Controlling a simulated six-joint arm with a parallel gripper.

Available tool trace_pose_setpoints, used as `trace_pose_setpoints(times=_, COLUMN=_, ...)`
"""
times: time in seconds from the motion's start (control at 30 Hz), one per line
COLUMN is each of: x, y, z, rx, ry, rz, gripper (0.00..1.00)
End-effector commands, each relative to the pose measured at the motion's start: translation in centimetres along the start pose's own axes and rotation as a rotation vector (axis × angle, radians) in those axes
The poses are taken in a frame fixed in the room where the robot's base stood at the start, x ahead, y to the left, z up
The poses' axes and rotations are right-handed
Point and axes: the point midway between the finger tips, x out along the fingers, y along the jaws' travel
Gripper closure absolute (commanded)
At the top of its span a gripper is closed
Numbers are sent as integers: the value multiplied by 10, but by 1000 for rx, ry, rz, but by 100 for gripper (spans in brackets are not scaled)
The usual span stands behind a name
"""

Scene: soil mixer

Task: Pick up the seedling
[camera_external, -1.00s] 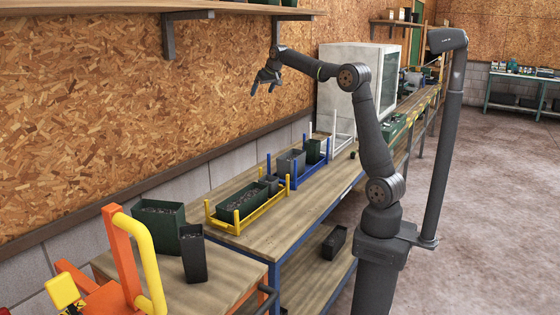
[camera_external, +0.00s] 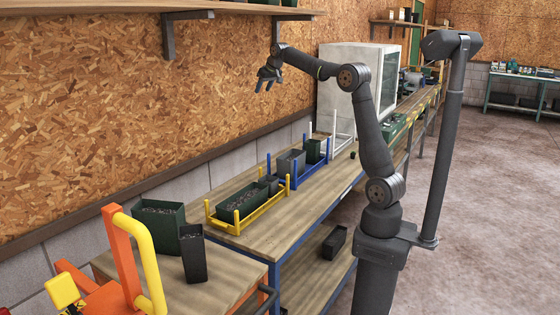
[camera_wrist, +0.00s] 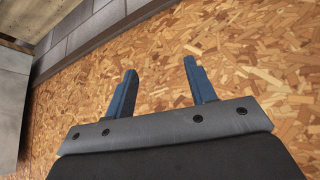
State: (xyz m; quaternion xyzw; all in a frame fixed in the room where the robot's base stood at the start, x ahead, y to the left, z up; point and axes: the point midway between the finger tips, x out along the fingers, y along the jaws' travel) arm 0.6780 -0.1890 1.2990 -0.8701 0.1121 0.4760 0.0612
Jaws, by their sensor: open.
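No seedling can be made out in either view. My gripper (camera_external: 266,86) hangs in the air above the bench, in front of the chipboard wall. In the wrist view its two fingers (camera_wrist: 160,85) stand apart with only the wall between them, so it is open and empty.
A tall dark pot (camera_external: 193,253) and a wider green pot (camera_external: 157,223) stand at the front left by an orange and yellow frame (camera_external: 128,255). A shelf (camera_external: 150,6) juts out overhead. The bench front (camera_external: 255,238) is clear.

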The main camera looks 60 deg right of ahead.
Motion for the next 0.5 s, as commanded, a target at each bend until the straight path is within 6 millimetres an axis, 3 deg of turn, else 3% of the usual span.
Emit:
trace_pose_setpoints(times=0.2, x=-34, y=0, z=-23, rx=0, ry=3, rz=0, gripper=49)
trace_pose_setpoints(times=0.5, x=-56, y=125, z=14, rx=291, ry=-58, rz=153, gripper=49)
